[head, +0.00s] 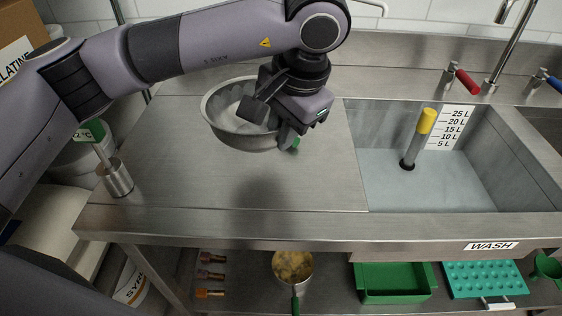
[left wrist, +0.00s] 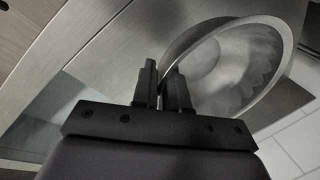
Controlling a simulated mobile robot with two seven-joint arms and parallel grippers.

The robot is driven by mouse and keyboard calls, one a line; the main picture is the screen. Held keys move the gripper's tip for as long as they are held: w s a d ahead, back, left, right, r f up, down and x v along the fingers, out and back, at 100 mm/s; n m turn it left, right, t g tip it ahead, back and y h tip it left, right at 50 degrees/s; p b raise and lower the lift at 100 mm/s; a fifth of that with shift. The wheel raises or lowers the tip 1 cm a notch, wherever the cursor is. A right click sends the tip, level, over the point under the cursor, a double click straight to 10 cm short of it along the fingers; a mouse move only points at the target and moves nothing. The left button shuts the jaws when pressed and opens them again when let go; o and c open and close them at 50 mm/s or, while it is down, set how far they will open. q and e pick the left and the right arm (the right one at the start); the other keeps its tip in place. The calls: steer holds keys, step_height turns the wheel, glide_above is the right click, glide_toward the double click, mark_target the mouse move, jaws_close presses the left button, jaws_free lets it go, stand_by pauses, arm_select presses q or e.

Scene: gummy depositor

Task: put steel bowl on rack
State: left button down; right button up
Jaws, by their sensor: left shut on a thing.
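The steel bowl (head: 222,108) hangs above the left part of the steel counter, with a shadow below it in the head view. My left gripper (head: 284,118) is shut on the right side of the bowl's rim. In the left wrist view, the two dark fingers (left wrist: 165,88) pinch the near rim of the bowl (left wrist: 238,68), whose hollow shows beyond them. The bowl looks empty. My right gripper is not in view. I cannot make out the rack for certain in these frames.
The counter (head: 190,180) below the bowl is clear, with a small steel cylinder (head: 115,178) at its left edge. A sink (head: 460,180) with a yellow-topped standpipe (head: 426,122) lies to the right. A green tray (head: 392,296) and a teal mould (head: 484,278) sit on the lower shelf.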

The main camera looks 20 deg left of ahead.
arm_select(q)
steer(key=shift+f+p, duration=0.3)
steer(key=shift+f, duration=3.4)
steer(key=shift+f, duration=0.1)
steer(key=c, duration=1.6)
jaws_free()
steer(key=shift+f, duration=0.1)
steer(key=o, duration=0.5)
steer(key=shift+c, duration=0.2)
